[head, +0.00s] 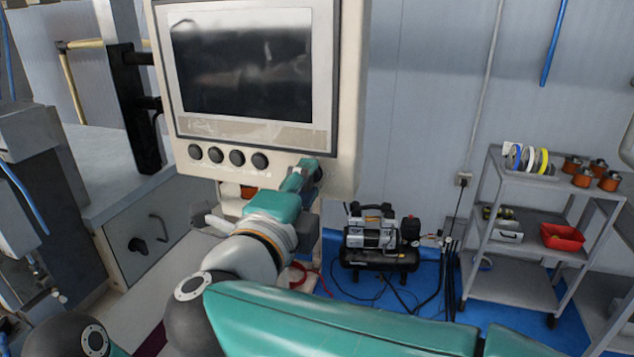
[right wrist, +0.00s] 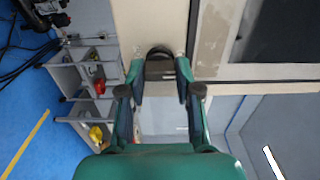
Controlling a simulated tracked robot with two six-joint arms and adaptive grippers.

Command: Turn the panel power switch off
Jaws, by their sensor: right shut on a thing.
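The control panel (head: 345,130) is a cream housing with a dark screen (head: 242,65) and a row of several black round knobs (head: 237,158) below it. The dark power switch (head: 318,173) sits at the panel's lower right corner, partly hidden by my right gripper (head: 307,172). In the right wrist view the switch (right wrist: 160,52) shows as a dark rounded knob between the two fingers of my right gripper (right wrist: 160,76), which is shut on it. I cannot tell which way the switch is set. My left gripper is not in view.
A black and silver compressor (head: 378,240) stands on the blue floor right of the panel, with cables beside it. A grey shelf cart (head: 515,235) holds tape rolls, copper coils and a red bin (head: 562,236). A grey cabinet (head: 150,235) stands at left.

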